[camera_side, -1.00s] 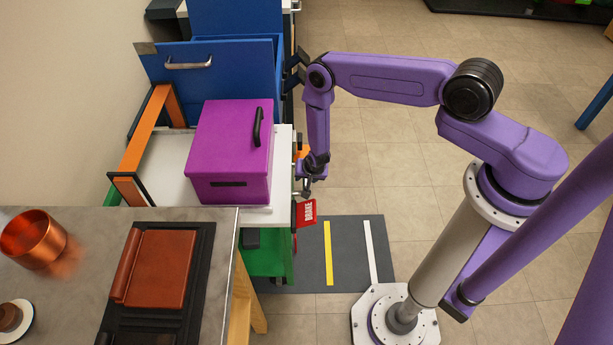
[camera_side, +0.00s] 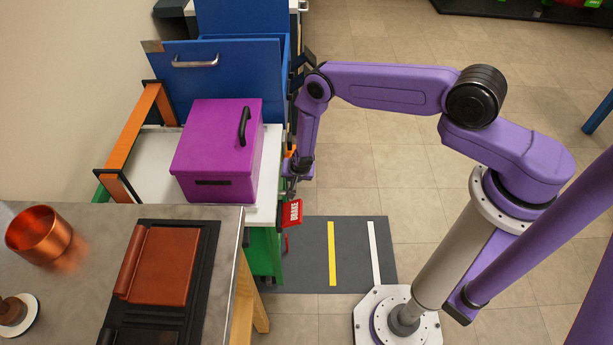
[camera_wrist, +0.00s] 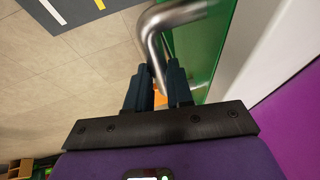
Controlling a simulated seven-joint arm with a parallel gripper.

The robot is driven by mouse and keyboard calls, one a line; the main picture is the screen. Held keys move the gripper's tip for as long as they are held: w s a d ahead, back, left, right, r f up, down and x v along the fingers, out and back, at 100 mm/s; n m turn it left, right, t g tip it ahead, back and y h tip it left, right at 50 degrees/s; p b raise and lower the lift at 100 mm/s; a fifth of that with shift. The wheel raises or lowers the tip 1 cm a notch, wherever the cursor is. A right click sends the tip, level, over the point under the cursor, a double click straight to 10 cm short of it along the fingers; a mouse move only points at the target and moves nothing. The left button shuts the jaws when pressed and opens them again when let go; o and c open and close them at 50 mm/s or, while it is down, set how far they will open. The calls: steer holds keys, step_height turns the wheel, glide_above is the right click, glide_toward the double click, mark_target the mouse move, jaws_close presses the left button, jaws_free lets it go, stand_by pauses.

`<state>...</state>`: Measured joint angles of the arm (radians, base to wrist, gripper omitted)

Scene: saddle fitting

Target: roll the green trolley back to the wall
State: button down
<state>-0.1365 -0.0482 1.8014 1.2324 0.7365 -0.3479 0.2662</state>
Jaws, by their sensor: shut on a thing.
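The green trolley (camera_side: 266,253) stands between the counter and the blue drawer unit, its white top carrying a purple box (camera_side: 215,150). Its green side panel also shows in the wrist view (camera_wrist: 200,40), beside a bent metal handle (camera_wrist: 152,40). My gripper (camera_side: 292,186) is at the trolley's right side. In the wrist view my gripper's dark fingers (camera_wrist: 160,80) are shut around the handle. The wall (camera_side: 70,70) is on the left, close to the trolley's orange rail (camera_side: 135,125). The exact gap to the wall is hidden.
A red brake tag (camera_side: 291,214) hangs at the trolley's right side, below my gripper. A grey counter (camera_side: 75,285) with a copper pot (camera_side: 38,234) is in front. A blue drawer unit (camera_side: 235,75) stands behind. A dark striped mat (camera_side: 350,255) and open floor lie right.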

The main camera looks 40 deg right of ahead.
steer(key=shift+w+a+r, duration=0.1)
steer(key=shift+w+a, duration=1.15)
steer(key=shift+w, duration=0.15)
steer(key=c, duration=1)
jaws_free()
steer(key=shift+a, duration=0.1)
steer(key=shift+s, duration=0.1)
steer(key=v, duration=1.7)
steer(key=shift+r, duration=0.15)
steer(key=shift+a, duration=0.1)
